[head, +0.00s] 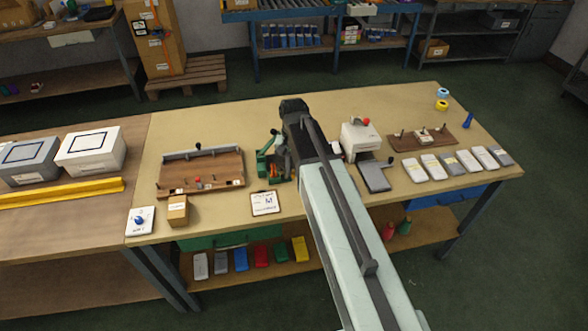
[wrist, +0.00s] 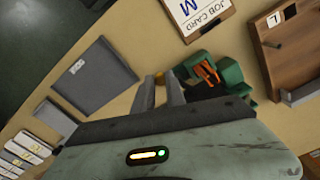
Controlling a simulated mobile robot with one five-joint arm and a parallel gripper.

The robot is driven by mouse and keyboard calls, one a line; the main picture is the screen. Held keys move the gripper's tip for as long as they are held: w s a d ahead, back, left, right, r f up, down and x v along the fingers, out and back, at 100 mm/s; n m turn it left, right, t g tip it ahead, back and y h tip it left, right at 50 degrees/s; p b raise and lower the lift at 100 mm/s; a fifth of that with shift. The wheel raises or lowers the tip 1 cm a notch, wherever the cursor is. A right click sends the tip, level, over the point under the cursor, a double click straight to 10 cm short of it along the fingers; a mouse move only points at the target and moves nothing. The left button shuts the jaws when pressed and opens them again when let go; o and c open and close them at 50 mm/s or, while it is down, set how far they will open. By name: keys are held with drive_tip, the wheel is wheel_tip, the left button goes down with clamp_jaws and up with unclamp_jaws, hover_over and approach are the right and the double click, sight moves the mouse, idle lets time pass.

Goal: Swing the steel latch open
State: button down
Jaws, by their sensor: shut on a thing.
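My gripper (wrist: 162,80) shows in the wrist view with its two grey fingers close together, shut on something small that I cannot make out. A small brass-coloured piece shows at the fingertips. Just to their right is a green device (wrist: 229,72) with orange and black parts. In the head view the green device (head: 265,158) stands mid-table, left of my arm, which hides my gripper there. I cannot clearly pick out the steel latch. A wooden fixture (head: 172,178) with a grey bar and black knob stands to the left; it also shows in the wrist view (wrist: 291,60).
A job card (head: 264,203) lies in front of the green device. Right of my arm are a white machine (head: 361,138), a dark grey plate (head: 374,177), a small wooden board (head: 422,140) and a row of packets (head: 434,167). A small cardboard box (head: 177,210) stands at front left.

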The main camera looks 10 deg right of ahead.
sight(293, 173)
drive_tip(key=c, duration=1.4)
unclamp_jaws()
drive_tip(key=shift+o, duration=0.2)
wheel_tip(293, 173, up, 8)
drive_tip(key=p, duration=0.8)
drive_tip(key=shift+f, duration=0.1)
